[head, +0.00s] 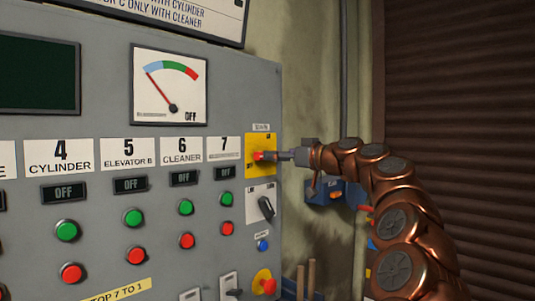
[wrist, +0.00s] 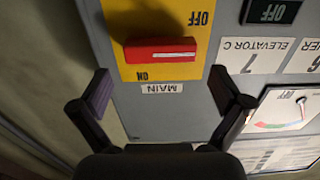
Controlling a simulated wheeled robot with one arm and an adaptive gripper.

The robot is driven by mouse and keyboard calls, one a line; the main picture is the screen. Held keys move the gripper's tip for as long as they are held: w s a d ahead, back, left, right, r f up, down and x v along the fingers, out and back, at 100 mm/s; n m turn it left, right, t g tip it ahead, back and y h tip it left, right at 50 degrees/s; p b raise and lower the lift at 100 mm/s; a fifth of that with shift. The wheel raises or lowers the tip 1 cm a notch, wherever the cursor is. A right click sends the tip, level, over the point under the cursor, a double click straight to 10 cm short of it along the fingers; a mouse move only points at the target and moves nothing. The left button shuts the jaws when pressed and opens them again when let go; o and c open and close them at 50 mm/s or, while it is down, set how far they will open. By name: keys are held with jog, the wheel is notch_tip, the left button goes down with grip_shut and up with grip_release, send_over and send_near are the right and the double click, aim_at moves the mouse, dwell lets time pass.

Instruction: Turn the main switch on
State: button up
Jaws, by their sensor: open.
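The main switch is a red bar handle (wrist: 160,50) on a yellow plate (wrist: 190,72) marked ON and OFF, with a MAIN label beside it. The wrist view shows it upside down, with the handle lying across the plate. My gripper (head: 283,156) is at the panel's right side, pointing at the switch. In the wrist view my gripper (wrist: 163,92) is open and empty, its fingers apart. The handle appears ahead of the fingertips; contact is not clear.
Below the switch are a black selector (head: 266,207), a blue button (head: 263,245) and a red emergency-type button (head: 265,283). Green and red buttons and OFF displays fill the panel to the left. A gauge (head: 170,88) stands above. A blue box (head: 325,192) is on the wall behind.

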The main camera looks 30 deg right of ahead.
jog(key=shift+p+x, duration=0.6)
jog(key=shift+x, duration=2.05)
jog(key=c, duration=0.9)
